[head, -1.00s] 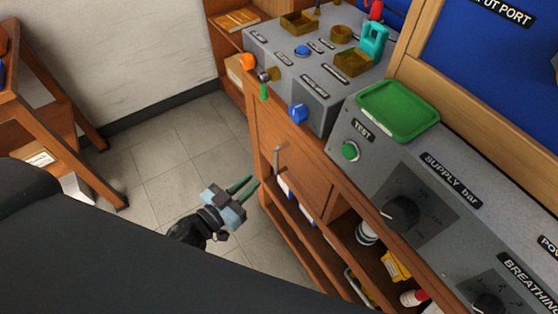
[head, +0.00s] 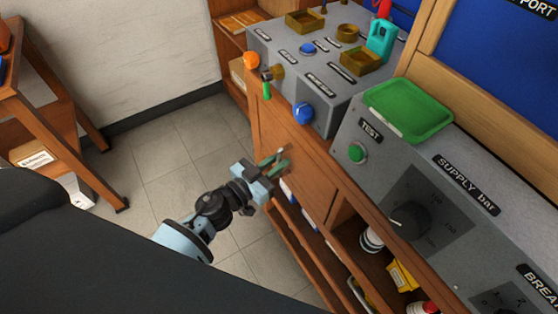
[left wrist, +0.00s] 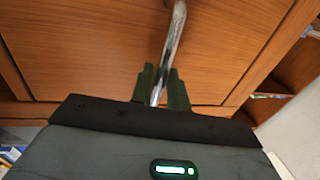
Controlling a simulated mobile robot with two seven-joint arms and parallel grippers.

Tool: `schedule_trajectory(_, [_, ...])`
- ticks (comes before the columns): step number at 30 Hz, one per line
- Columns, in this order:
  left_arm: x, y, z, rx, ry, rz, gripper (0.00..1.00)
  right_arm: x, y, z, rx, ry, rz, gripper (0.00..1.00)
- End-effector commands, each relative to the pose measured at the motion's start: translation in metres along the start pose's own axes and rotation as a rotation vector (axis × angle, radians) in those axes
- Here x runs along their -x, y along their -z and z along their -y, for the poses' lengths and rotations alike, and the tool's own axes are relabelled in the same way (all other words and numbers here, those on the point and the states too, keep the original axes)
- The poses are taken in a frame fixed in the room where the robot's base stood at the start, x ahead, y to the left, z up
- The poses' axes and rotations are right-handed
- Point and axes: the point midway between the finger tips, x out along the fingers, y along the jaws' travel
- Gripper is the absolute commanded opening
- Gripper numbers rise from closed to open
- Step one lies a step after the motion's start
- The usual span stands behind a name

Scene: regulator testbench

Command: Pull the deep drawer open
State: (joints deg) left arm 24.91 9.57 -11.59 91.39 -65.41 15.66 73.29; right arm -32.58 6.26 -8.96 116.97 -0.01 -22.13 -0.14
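The deep drawer (head: 292,153) is a wooden front under the bench top. Its front looks flush with the cabinet. It also fills much of the left wrist view (left wrist: 90,50). Its metal bar handle (left wrist: 172,45) runs down between the two dark green fingers of my left gripper (left wrist: 160,88). The fingers sit close on both sides of the bar and look shut on it; finger contact is partly hidden. In the head view my left gripper (head: 274,164) is at the drawer front, its fingertips blurred. My right gripper is not seen.
Above the drawer is a grey panel with a blue knob (head: 303,113) and an orange knob (head: 250,61). A green tray (head: 409,108) lies on the test console. Open shelves below hold a yellow box (head: 402,276). Floor (head: 170,160) left of the cabinet is clear.

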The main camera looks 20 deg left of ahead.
Motion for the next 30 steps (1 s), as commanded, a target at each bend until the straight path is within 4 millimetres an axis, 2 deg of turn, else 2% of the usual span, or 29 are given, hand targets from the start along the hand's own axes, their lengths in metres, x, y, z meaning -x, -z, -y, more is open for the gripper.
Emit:
schedule_trajectory(3, [-0.0065,-0.0003,-0.0001,0.000,0.000,0.000,0.17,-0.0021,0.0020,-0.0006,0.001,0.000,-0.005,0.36])
schedule_trajectory(11, [-0.0078,0.0001,-0.0001,0.000,0.000,0.001,0.17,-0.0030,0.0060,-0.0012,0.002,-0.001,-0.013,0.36])
schedule_trajectory(16, [-0.0077,0.0002,-0.0001,0.000,0.000,0.000,0.00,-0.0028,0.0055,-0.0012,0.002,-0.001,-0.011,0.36])
schedule_trajectory(26, [-0.0064,0.0002,0.0002,0.000,0.000,0.000,0.00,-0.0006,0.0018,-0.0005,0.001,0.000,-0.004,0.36])
schedule_trajectory(30, [0.0019,0.0006,0.0018,0.000,0.001,0.001,0.00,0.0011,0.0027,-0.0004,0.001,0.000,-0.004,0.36])
